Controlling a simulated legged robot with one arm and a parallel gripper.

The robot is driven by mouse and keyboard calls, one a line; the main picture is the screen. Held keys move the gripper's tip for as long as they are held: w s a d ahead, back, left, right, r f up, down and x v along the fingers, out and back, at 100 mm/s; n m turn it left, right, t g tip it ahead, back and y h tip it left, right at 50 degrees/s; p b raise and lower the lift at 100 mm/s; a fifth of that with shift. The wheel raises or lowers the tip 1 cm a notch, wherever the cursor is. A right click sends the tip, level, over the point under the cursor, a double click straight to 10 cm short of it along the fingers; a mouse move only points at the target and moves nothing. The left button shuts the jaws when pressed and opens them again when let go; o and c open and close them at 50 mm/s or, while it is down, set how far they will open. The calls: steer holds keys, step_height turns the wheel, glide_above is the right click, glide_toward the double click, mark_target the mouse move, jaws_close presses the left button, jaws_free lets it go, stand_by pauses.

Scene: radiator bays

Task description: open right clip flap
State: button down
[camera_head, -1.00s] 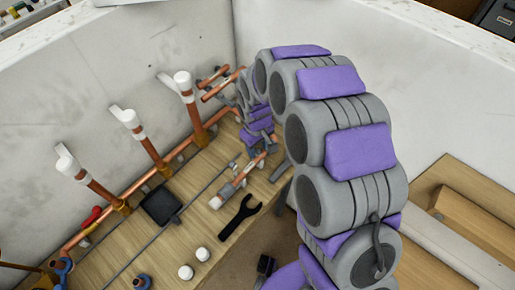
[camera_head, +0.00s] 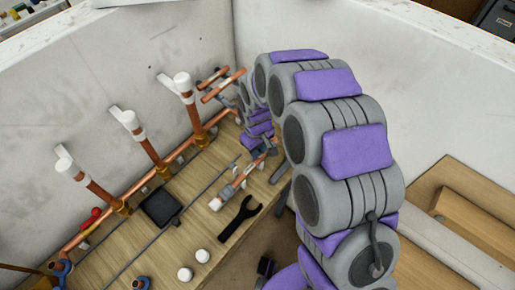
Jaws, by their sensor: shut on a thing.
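A short copper pipe (camera_head: 253,173) lies near the right end of the wooden bench. It has a pale end, and a grey clip (camera_head: 238,182) sits around its left part. My gripper (camera_head: 267,147) is low at the right end of this pipe, where the right clip is. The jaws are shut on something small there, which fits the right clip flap. My own arm links and the small scale hide most of the flap, and its angle cannot be told.
A black wrench (camera_head: 240,217) and two white knobs (camera_head: 202,256) lie on the bench (camera_head: 190,225). A dark square pad (camera_head: 160,208) lies further left. Upright copper pipes with white caps (camera_head: 181,82) stand along the back wall. Another copper pipe (camera_head: 224,86) is behind my gripper.

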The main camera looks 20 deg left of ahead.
steer(key=shift+a+r, duration=0.1)
steer(key=h+p, duration=0.1)
steer(key=a+p, duration=0.1)
steer(key=g+h+p, duration=0.1)
steer(key=shift+w+a+r+h, duration=0.15)
steer(key=shift+w+r+h, duration=0.1)
steer(key=shift+w+h, duration=0.1)
steer(key=shift+w+a+f+g+h+p, duration=0.15)
steer(key=shift+a+g+h+p, duration=0.2)
steer(key=shift+h+p, duration=0.35)
steer(key=shift+w+a+r+g+h+p, duration=0.1)
steer(key=shift+a+g+h+p, duration=0.15)
steer(key=shift+a+h+p, duration=0.4)
steer(key=shift+d, duration=0.15)
steer(key=c, duration=1)
jaws_free()
steer(key=shift+f, duration=0.1)
steer(key=shift+w, duration=0.1)
steer(key=p+v, duration=0.3)
steer(key=v, duration=0.9)
steer(key=shift+a+f, duration=0.2)
steer(key=shift+a, duration=0.1)
